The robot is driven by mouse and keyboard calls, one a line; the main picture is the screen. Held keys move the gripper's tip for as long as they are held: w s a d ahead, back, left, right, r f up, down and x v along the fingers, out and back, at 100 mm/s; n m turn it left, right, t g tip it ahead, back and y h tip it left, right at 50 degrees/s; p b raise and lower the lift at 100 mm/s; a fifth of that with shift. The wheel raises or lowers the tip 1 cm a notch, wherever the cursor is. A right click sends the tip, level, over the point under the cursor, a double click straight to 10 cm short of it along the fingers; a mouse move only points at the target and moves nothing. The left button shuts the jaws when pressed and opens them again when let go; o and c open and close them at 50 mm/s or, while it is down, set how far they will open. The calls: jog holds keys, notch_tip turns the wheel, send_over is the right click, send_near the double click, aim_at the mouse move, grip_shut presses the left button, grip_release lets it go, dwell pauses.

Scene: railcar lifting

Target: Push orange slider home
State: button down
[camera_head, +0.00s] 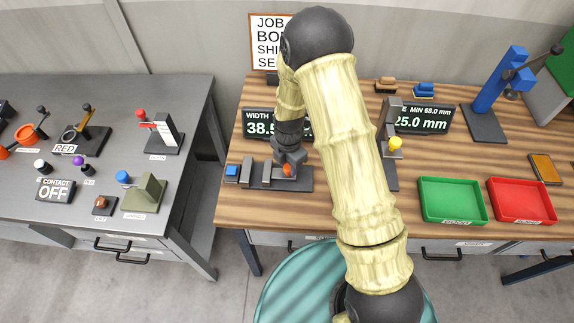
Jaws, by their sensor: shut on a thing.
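The orange slider knob (287,170) shows as a small orange piece on a dark grey gauge base (304,184) on the wooden bench. My gripper (289,160) is directly above and against the orange piece, shut on it; my fingertips are small and partly hidden by my wrist. Grey upright blocks (248,172) stand on the gauge to the left of the gripper, with a blue block (231,171) at its left end. Behind it a display (258,123) reads WIDTH and 38-something, its right part hidden by my arm.
A second gauge with a yellow knob (395,143) stands right of my arm, before a display (424,118) reading 25.0 mm. A green tray (452,218) and a red tray (520,218) sit at the right. A grey bench (60,92) with several controls stands left, across a gap.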

aim_at(287, 167)
jog(key=shift+a+r, duration=0.1)
jog(key=shift+a, duration=0.15)
jog(key=c, duration=1)
grip_release()
jog(key=shift+a, duration=0.1)
notch_tip(287, 167, up, 17)
jog(key=b, duration=0.3)
jog(key=shift+r+b, duration=0.2)
jog(key=shift+b, duration=0.1)
